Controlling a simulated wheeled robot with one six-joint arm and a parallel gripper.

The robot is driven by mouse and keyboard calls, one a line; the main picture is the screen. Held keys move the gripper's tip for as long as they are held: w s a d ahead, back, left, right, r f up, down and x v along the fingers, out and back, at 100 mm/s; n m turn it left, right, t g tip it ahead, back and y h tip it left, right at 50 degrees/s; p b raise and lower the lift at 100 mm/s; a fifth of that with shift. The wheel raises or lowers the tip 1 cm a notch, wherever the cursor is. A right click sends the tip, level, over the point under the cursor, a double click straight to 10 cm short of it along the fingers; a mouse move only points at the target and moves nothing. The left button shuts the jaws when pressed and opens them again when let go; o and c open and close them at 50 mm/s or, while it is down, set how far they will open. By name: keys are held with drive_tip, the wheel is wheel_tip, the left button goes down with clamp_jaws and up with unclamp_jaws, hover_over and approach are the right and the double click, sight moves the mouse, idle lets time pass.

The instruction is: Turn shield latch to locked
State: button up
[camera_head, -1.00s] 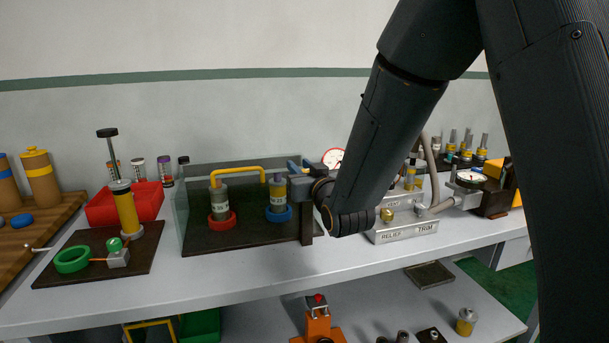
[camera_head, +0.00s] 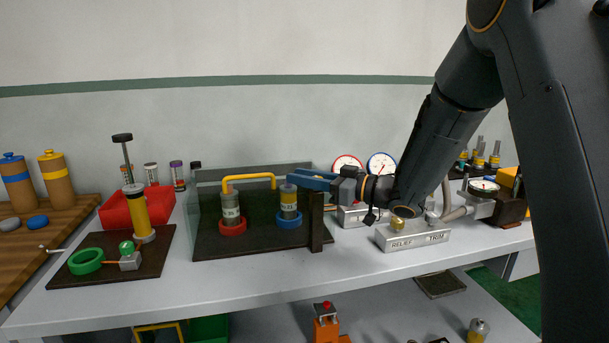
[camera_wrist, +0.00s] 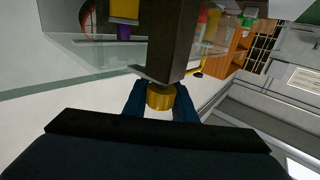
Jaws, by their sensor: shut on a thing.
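The clear shield (camera_head: 262,225) stands on a dark board, with a yellow handle (camera_head: 248,178) along its top and a dark upright post (camera_head: 316,222) at its right end. In the wrist view a brass-coloured knob (camera_wrist: 160,97), apparently the latch, sits against the dark post (camera_wrist: 172,40). My gripper (camera_wrist: 160,90) has its blue fingers on either side of this knob and is shut on it. In the head view my gripper (camera_head: 300,180) reaches in from the right at the post's top; the knob is hidden there. I cannot tell the latch's turn angle.
Behind the shield stand a grey cylinder in a red ring (camera_head: 232,227) and a yellow-banded one in a blue ring (camera_head: 289,219). The RELIEF/TRIM block (camera_head: 412,236) and dial gauges (camera_head: 382,165) are close to my arm. The bench front is clear.

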drive_tip(key=shift+a+r+n+g, duration=0.1)
drive_tip(key=shift+r+n+g, duration=0.05)
drive_tip(key=shift+n+g, duration=0.25)
drive_tip(key=o, duration=1)
drive_tip(key=shift+o, duration=0.2)
drive_tip(key=v, duration=0.8)
drive_tip(key=shift+b, duration=0.45)
